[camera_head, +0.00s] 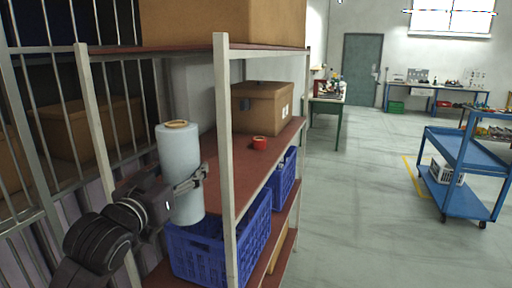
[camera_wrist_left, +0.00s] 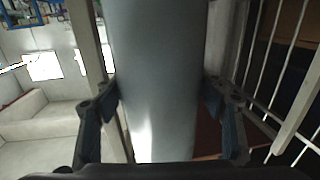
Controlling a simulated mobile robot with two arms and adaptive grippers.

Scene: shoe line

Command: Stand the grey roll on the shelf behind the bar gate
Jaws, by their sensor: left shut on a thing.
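The grey roll (camera_head: 180,170) is a tall pale cylinder with a brown core at its top. It is upright, with a slight tilt, in front of the shelf opening. My left gripper (camera_head: 190,183) is shut on the roll around its middle. In the left wrist view the roll (camera_wrist_left: 155,75) stands between the two fingers of the gripper (camera_wrist_left: 165,115). The shelf (camera_head: 236,158) has a reddish-brown board and pale posts. The bar gate (camera_head: 105,100), with vertical metal bars, is at the left. Whether the roll's base touches anything is hard to tell. My right gripper is not seen.
A brown box (camera_head: 262,108) and a small red roll (camera_head: 260,143) are on the shelf board. A front post (camera_head: 223,150) stands just right of the roll. Blue crates (camera_head: 222,248) are on the level below. The floor to the right is open, with a blue cart (camera_head: 460,170).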

